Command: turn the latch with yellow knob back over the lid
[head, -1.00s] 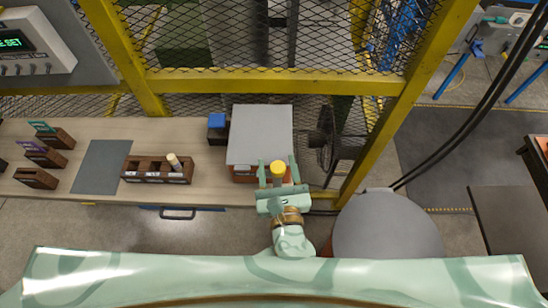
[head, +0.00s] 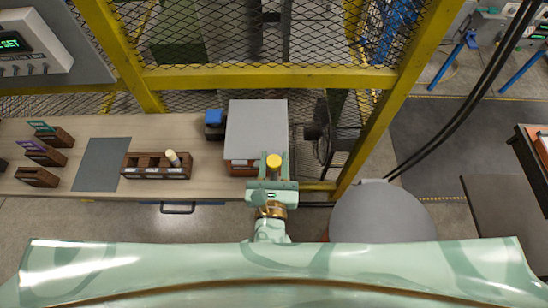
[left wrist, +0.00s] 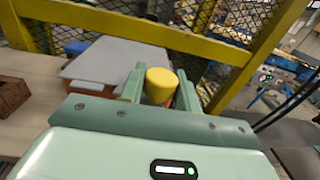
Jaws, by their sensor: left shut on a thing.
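The latch's yellow knob (head: 274,161) is at the front right corner of the box with the grey lid (head: 257,128). My left gripper (head: 274,166) is shut on the knob, one finger on each side. The left wrist view shows the knob (left wrist: 159,84) between the two green fingers (left wrist: 160,88), with the grey lid (left wrist: 117,58) to the left behind it. The knob stands beside the lid's front edge, not over it. The rest of the latch is hidden by the knob and gripper. My right gripper is not in view.
A blue-topped block (head: 214,119) stands left of the box. A wooden rack (head: 157,166) with a peg and a grey mat (head: 96,164) lie further left on the bench. A yellow-framed mesh fence (head: 270,78) runs behind, with a post close to the right.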

